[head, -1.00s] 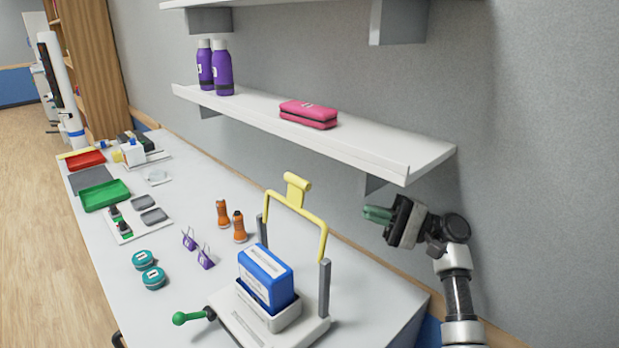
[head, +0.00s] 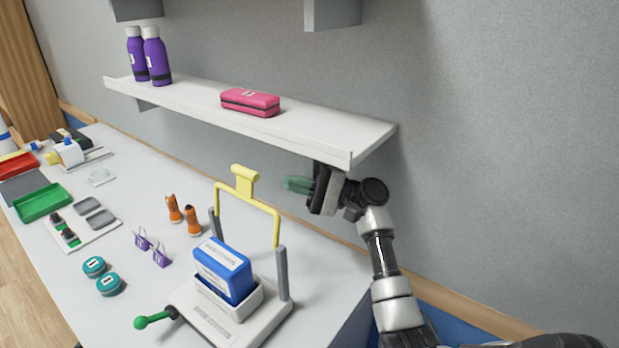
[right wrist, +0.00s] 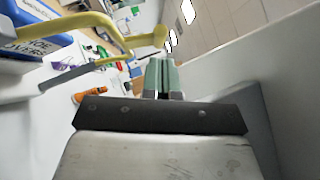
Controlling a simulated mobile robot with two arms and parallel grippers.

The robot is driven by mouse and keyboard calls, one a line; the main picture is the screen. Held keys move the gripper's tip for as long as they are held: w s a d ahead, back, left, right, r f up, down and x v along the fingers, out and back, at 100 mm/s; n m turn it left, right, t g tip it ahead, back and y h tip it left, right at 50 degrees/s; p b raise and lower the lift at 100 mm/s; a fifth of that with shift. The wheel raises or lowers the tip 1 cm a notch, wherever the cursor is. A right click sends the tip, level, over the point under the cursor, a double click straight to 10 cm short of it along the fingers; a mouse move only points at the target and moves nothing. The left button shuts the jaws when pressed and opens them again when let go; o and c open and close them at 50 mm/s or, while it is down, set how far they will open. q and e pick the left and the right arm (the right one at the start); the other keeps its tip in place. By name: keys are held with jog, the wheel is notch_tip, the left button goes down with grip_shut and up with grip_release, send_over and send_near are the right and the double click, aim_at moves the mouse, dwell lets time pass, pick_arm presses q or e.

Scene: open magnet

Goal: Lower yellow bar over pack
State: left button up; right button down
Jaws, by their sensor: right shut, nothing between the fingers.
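The yellow bar (head: 262,207) stands raised as an arch on two grey posts, with a yellow grip (head: 244,180) at its top. Below and in front of it the blue pack (head: 222,268) sits upright in a white holder (head: 231,304) on a pale base. My right gripper (head: 298,185) is shut and empty, to the right of the bar's grip and apart from it, under the shelf's right end. In the right wrist view, the green fingers (right wrist: 161,76) are together, the bar (right wrist: 75,22) at left and the pack (right wrist: 30,48) at the left edge. My left gripper is not in view.
A white wall shelf (head: 330,143) with a pink case (head: 250,102) and two purple bottles (head: 157,58) hangs just above my right gripper. A green-knobbed lever (head: 142,322) sticks out at the base's front left.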

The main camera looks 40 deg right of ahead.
aim_at(257, 177)
jog(key=p+x, duration=0.1)
jog(key=x, duration=0.3)
jog(key=shift+w+a, duration=0.1)
jog(key=shift+a, duration=0.05)
jog(key=shift+a, duration=0.1)
